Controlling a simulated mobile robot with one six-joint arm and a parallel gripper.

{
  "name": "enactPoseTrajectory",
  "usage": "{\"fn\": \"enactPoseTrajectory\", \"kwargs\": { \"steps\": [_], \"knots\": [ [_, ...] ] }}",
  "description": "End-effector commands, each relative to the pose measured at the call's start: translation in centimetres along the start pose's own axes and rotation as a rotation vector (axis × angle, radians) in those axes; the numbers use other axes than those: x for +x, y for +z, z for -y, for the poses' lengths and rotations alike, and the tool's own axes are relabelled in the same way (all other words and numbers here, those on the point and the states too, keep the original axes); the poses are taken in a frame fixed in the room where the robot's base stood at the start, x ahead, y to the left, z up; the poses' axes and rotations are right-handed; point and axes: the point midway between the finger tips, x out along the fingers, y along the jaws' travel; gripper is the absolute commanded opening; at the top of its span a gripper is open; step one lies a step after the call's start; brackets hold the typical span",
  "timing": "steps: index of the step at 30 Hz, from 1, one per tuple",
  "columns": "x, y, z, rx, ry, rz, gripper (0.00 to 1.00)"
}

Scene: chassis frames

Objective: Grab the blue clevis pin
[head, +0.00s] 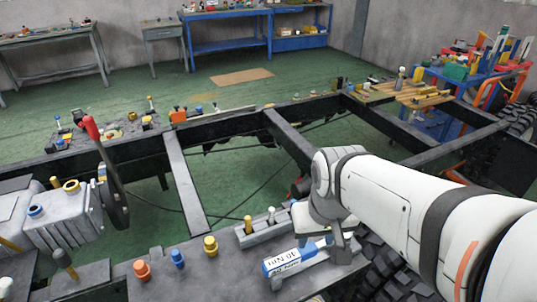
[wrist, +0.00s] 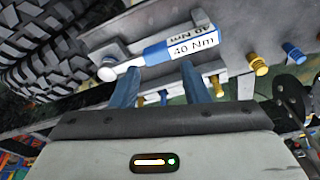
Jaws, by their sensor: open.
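A blue clevis pin (head: 177,258) stands on the dark frame rail, between an orange pin (head: 142,270) and a yellow pin (head: 210,246). In the wrist view the blue pin (wrist: 293,53) is at the upper right, beside the yellow pin (wrist: 258,64). My gripper (wrist: 160,72) is open and empty, with its two blue fingers pointing at the torque tool marked 40 Nm (wrist: 185,45). The blue pin is well to the side of the fingers.
The torque tool (head: 295,258) lies on the rail near my wrist. A grey rack (head: 262,231) with several pins stands behind it. A tire (wrist: 62,42) is at upper left in the wrist view. A grey machine (head: 65,222) and red-handled lever (head: 92,128) stand at left.

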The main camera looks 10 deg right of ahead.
Motion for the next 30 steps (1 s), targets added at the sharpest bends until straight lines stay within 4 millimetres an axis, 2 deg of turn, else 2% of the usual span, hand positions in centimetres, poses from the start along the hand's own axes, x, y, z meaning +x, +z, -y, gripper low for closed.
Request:
{"fn": "enactPoseTrajectory", "kwargs": {
  "steps": [5, 8, 12, 18, 24, 30],
  "knots": [
    [-0.3, -3.3, -0.5, 0.001, 0.001, 0.033, 0.41],
    [0.0, -6.5, -0.5, -0.006, 0.001, 0.063, 0.41],
    [1.7, -11.1, -0.4, -0.019, 0.000, 0.107, 0.41],
    [5.5, -16.1, -0.4, -0.035, -0.001, 0.160, 0.41],
    [8.6, -18.5, -0.4, -0.044, -0.002, 0.189, 0.41],
    [10.5, -18.9, -0.3, -0.047, -0.003, 0.197, 0.41]
  ]
}}
